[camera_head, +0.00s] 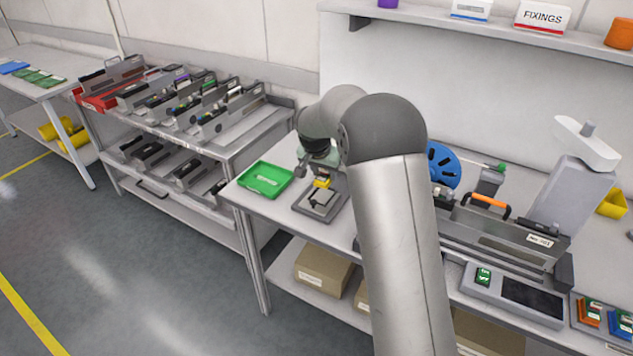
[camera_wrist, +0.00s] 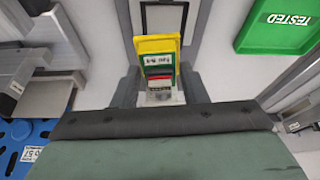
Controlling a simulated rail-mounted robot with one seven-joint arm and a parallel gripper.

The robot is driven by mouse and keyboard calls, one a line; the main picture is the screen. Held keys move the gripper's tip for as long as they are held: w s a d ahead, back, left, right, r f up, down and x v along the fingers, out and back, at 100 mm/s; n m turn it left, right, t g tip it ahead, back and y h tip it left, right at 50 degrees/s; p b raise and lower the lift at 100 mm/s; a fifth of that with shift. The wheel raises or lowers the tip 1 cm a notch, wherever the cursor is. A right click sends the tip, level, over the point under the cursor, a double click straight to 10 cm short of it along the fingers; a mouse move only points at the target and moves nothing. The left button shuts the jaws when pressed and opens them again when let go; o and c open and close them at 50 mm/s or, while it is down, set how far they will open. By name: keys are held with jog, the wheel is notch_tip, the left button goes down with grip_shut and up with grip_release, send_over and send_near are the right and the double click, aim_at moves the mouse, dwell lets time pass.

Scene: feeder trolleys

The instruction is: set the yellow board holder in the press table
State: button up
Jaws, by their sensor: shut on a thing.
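The yellow board holder (camera_head: 322,183) is in my gripper (camera_head: 323,174), over the back part of the press table (camera_head: 329,207). In the wrist view the yellow holder (camera_wrist: 157,44) carries a green board and stands between the two dark fingers of my gripper (camera_wrist: 160,88), which is shut on it. The press table's pale plate with its dark frame (camera_wrist: 187,22) shows just beyond the holder in that view. I cannot tell whether the holder touches the press table. My arm hides part of the bench behind and to the right.
A green tray (camera_head: 264,180) marked TESTED lies left of the press table; it also shows in the wrist view (camera_wrist: 280,40). A blue reel (camera_head: 442,165) and a grey machine (camera_head: 500,240) with an orange handle stand to the right. A trolley (camera_head: 240,150) with several feeders stands left.

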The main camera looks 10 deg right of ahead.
jog(key=shift+w+f+m+b, duration=0.1)
jog(key=shift+w+m+b, duration=0.2)
jog(key=shift+w+m, duration=0.35)
jog(key=b, duration=0.2)
send_over(325, 193)
jog(key=s, duration=0.1)
jog(key=shift+a+f, duration=0.2)
jog(key=shift+f, duration=1)
jog(key=shift+a+f, duration=0.2)
jog(key=shift+f, duration=1)
jog(key=shift+f+b, duration=0.55)
jog(key=shift+b, duration=0.1)
jog(key=shift+f+b, duration=0.35)
jog(key=shift+b, duration=0.5)
jog(key=o, duration=1.1)
jog(key=shift+r, duration=0.15)
jog(key=v, duration=0.8)
jog(key=b+v, duration=0.1)
jog(key=v, duration=0.8)
jog(key=shift+a+r, duration=0.1)
jog(key=shift+a, duration=0.15)
